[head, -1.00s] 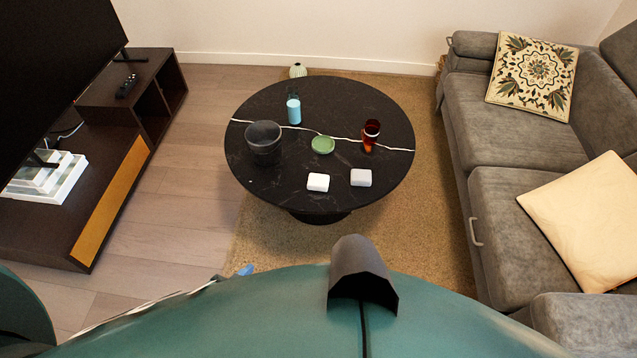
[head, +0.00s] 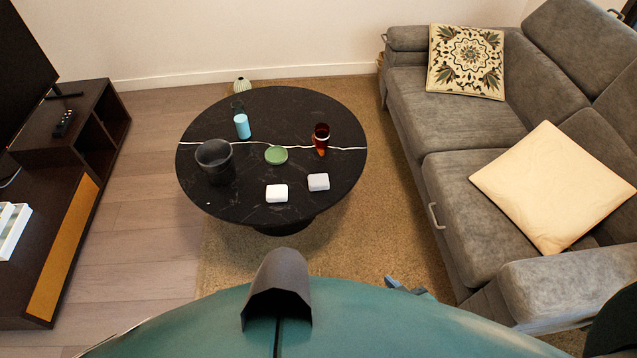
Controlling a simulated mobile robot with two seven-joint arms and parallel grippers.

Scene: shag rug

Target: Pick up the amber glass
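The amber glass (head: 321,138) stands upright on the right part of the round black table (head: 230,198) in the head view. It is dark red-brown, with a lighter orange patch low on its side. Only a small blue-grey tip of my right gripper (head: 404,287) shows above my teal body, well in front of the table and apart from the glass. The rest of it is hidden, so its opening cannot be told. My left gripper is out of view.
The table also holds a dark pot (head: 215,163), a blue bottle (head: 242,126), a green bowl (head: 276,155) and two white boxes (head: 277,193) (head: 318,182). A grey sofa (head: 450,190) stands right, a TV cabinet (head: 60,215) left. Rug (head: 370,235) lies open between table and sofa.

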